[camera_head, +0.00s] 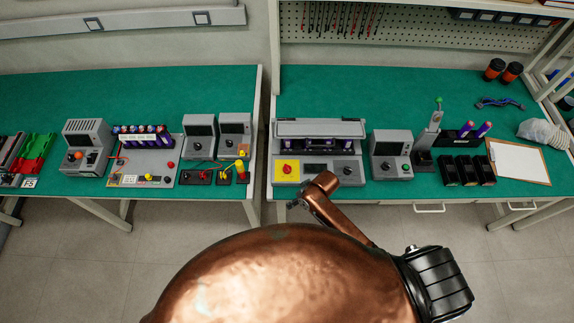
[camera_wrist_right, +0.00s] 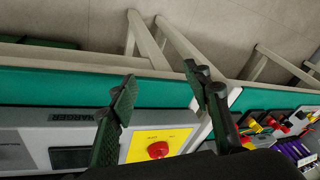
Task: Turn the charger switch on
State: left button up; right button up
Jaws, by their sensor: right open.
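The charger (camera_head: 318,133) is a grey unit on the right green bench, with a yellow panel (camera_head: 281,179) at its front left. The red switch knob (camera_head: 288,169) sits on that panel. In the right wrist view the red knob (camera_wrist_right: 158,150) shows on the yellow panel (camera_wrist_right: 178,138), next to the printed charger label. My right gripper (camera_wrist_right: 160,78) is open and empty, its two black fingers on either side of the knob in that picture, not visibly touching it. My left gripper is in neither view. The switch's setting cannot be read.
A grey meter box (camera_head: 391,150) and black bins (camera_head: 467,171) stand right of the charger. A clipboard (camera_head: 517,163) lies farther right. A gap separates this bench from the left one, where a battery board (camera_head: 144,167) sits. My copper-coloured body parts cover the lower middle.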

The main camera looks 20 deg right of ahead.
aim_at(287, 167)
jog(key=shift+n+g+h, duration=0.4)
jog(key=shift+n+g, duration=0.2)
jog(key=shift+g, duration=0.3)
jog(key=w+a+r, duration=0.1)
jog(key=w, duration=0.1)
jog(key=w+a+r, duration=0.1)
jog(key=w+a, duration=0.1)
jog(key=w, duration=0.1)
jog(key=w+a+r, duration=0.1)
jog(key=w+r, duration=0.1)
jog(key=w, duration=0.1)
jog(key=shift+w+a, duration=0.2)
jog(key=w+d+r, duration=0.1)
jog(key=w+r, duration=0.1)
jog(key=w+d+r+h, duration=0.1)
jog(key=w, duration=0.1)
jog(key=w+d+r+m+h, duration=0.1)
jog(key=w+d+r, duration=0.1)
jog(key=w, duration=0.1)
jog(key=shift+w+r+g+p, duration=0.1)
jog(key=shift+r+g+p, duration=0.25)
jog(key=shift+g, duration=0.05)
jog(key=shift+w+d+r, duration=0.1)
jog(key=shift+w+d, duration=0.05)
jog(key=shift+w, duration=0.05)
notch_tip(287, 167, down, 8)
jog(key=shift+r, duration=0.2)
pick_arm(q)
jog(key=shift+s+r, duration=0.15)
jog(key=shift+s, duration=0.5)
